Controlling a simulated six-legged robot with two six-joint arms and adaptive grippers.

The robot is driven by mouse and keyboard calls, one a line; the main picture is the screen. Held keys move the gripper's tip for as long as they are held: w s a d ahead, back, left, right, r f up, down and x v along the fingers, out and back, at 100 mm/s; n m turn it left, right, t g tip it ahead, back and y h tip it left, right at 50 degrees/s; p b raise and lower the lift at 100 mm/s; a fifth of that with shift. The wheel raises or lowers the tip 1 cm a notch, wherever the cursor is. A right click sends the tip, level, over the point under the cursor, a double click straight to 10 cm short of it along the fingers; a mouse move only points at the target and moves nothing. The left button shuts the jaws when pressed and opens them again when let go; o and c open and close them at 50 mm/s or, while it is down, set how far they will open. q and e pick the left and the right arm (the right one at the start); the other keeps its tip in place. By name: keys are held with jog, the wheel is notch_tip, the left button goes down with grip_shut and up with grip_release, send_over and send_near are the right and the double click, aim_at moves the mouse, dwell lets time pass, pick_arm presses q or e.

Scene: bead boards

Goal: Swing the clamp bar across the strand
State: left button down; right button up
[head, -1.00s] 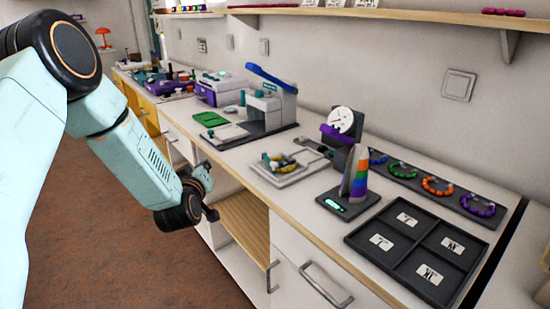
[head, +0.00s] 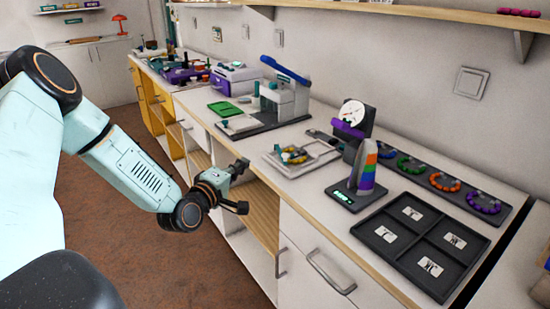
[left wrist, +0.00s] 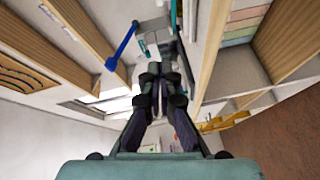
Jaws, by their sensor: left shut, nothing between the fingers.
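A dial device (head: 352,112) with a white face stands toward the back of the counter, with a purple bar (head: 347,128) across its front. Another device, a grey press (head: 285,98), has a long blue lever (head: 285,70) tilted up. I cannot tell for sure which is the clamp bar. Coloured beads lie on a small pale tray (head: 278,165); a strand is too small to make out. My left gripper (head: 240,187) is beside the counter's front edge, apart from these things. It is shut and empty, and also shows in the left wrist view (left wrist: 165,80). My right gripper is not seen.
A dark four-part tray (head: 393,236) with white cards lies at the front right. Bead rings lie on a long dark board (head: 413,172) along the wall. The floor (head: 130,215) left of the cabinets is clear.

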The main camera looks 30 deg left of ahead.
pick_arm(q)
jog(key=w+b, duration=0.1)
jog(key=w, duration=0.2)
jog(key=w+d+b, duration=0.1)
jog(key=w, duration=0.2)
jog(key=w+d+f+b, duration=0.1)
jog(key=w+b, duration=0.1)
jog(key=w, duration=0.2)
jog(key=shift+w+f, duration=0.1)
jog(key=shift+w+d+f, duration=0.1)
jog(key=shift+d, duration=0.45)
jog(key=shift+d, duration=0.1)
jog(key=shift+w+d+b, duration=0.2)
jog(key=shift+d+b, duration=0.1)
jog(key=w+d+b, duration=0.2)
jog(key=shift+w+d+f, duration=0.1)
jog(key=shift+d+f, duration=0.05)
jog(key=shift+d, duration=0.15)
jog(key=shift+w+d, duration=0.35)
jog(key=shift+s+a+r, duration=0.1)
jog(key=shift+a+r, duration=0.05)
jog(key=shift+r, duration=0.15)
